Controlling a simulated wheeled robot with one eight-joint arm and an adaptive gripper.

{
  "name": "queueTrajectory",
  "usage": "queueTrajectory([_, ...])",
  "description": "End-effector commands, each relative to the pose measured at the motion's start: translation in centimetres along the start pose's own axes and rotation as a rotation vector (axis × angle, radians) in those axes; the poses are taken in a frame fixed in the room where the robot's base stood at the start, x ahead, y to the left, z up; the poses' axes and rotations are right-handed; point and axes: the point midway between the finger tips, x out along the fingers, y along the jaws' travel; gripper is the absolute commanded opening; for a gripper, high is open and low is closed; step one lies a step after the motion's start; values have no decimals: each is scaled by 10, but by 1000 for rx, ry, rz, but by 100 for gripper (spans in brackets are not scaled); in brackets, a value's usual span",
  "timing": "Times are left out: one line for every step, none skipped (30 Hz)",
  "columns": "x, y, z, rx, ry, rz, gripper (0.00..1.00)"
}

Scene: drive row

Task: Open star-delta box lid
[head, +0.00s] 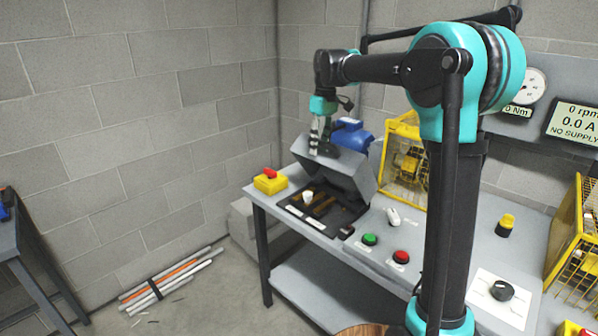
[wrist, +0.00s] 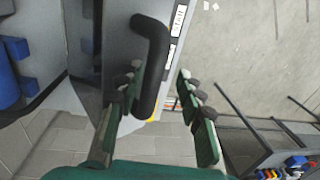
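The star-delta box lid (head: 338,172) is a grey panel that stands raised and tilted over its box (head: 298,212). The dark inside of the box shows, with brownish parts in it. My gripper (head: 318,148) is at the lid's upper left part in the head view. In the wrist view a black bar handle (wrist: 151,65) on the grey lid (wrist: 117,40) lies between the fingers of my gripper (wrist: 158,72). The fingers are apart, with a gap between the handle and the right finger. The handle is close to the left finger; contact is unclear.
A yellow box with a red button (head: 268,181) stands left of the box on the bench (head: 340,247). Green (head: 370,239) and red (head: 401,256) buttons are in front. A blue motor (head: 352,135) and yellow cage (head: 402,160) stand behind. Pipes (head: 170,280) lie on the floor.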

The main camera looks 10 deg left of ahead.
Motion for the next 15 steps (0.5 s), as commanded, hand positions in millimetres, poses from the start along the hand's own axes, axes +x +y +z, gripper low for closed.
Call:
queueTrajectory([6, -8, 0, -3, 0, 0, 38])
queueTrajectory([10, -12, 0, -3, 0, 0, 38])
queueTrajectory([14, -17, 0, -3, 0, 0, 38])
queueTrajectory([18, -21, 1, -2, 0, 0, 38])
queueTrajectory([22, -24, 0, -3, 0, -1, 38])
queueTrajectory([27, -30, 0, -3, 0, -1, 38])
queueTrajectory([31, -33, 0, -3, 0, -1, 38])
queueTrajectory([35, -37, 0, -3, 0, -1, 38])
queueTrajectory([40, -41, 0, -2, 0, -1, 38])
queueTrajectory([44, -44, 0, -2, 0, -1, 38])
queueTrajectory([47, -47, 0, -2, 0, -1, 38])
queueTrajectory([52, -51, 0, -2, 0, -1, 38])
queueTrajectory([55, -54, 0, -2, 0, -1, 38])
queueTrajectory([58, -56, 0, -1, 0, -1, 38])
queueTrajectory([62, -58, 0, -1, 0, -1, 38])
